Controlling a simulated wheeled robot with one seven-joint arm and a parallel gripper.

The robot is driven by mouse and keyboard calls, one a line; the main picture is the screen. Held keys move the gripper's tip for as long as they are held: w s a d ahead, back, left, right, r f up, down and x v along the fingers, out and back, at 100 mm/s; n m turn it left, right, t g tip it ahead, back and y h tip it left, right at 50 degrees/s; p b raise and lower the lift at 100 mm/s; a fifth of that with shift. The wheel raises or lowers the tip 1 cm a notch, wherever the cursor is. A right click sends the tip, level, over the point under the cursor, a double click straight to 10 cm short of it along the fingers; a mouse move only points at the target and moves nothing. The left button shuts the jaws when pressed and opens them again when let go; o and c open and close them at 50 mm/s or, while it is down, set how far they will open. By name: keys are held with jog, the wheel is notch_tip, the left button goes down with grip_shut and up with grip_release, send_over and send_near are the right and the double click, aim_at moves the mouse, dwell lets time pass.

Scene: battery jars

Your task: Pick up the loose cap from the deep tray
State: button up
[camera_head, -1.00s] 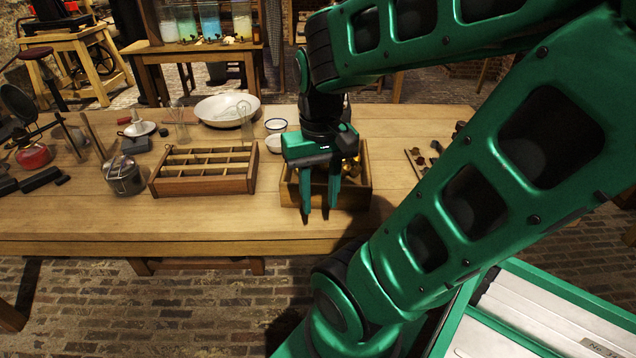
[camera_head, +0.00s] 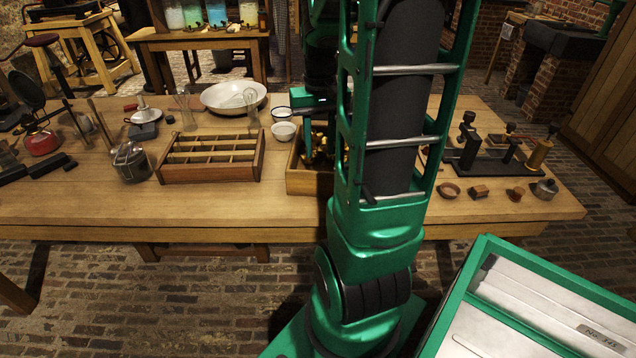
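The deep wooden tray (camera_head: 308,183) stands near the middle of the table's front edge. My arm hides its right part. Small brass-coloured pieces (camera_head: 319,133) show inside it, but I cannot make out which one is the loose cap. My gripper (camera_head: 316,155) is over the tray, with one green finger reaching down inside the left wall. The other finger is hidden behind my arm. I cannot see whether anything is between the fingers.
A wooden divided tray (camera_head: 212,172) stands to the left. White bowls (camera_head: 284,131) and a large white basin (camera_head: 232,97) are behind. A metal pot (camera_head: 130,162) stands farther left. At right are a dark apparatus (camera_head: 490,155) and small pots (camera_head: 545,188). Table front left is bare.

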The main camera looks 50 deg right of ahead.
jog(key=d+f, duration=0.1)
jog(key=f, duration=0.1)
jog(key=w+d+f, duration=0.1)
jog(key=f, duration=0.1)
jog(key=w+d+f, duration=0.1)
jog(key=d+f, duration=0.1)
jog(key=shift+f, duration=0.15)
jog(key=shift+w+a+f, duration=0.1)
jog(key=shift+f, duration=1.5)
jog(key=shift+w+f, duration=0.1)
jog(key=shift+f, duration=1.5)
jog(key=shift+c, duration=0.3)
jog(key=c, duration=0.8)
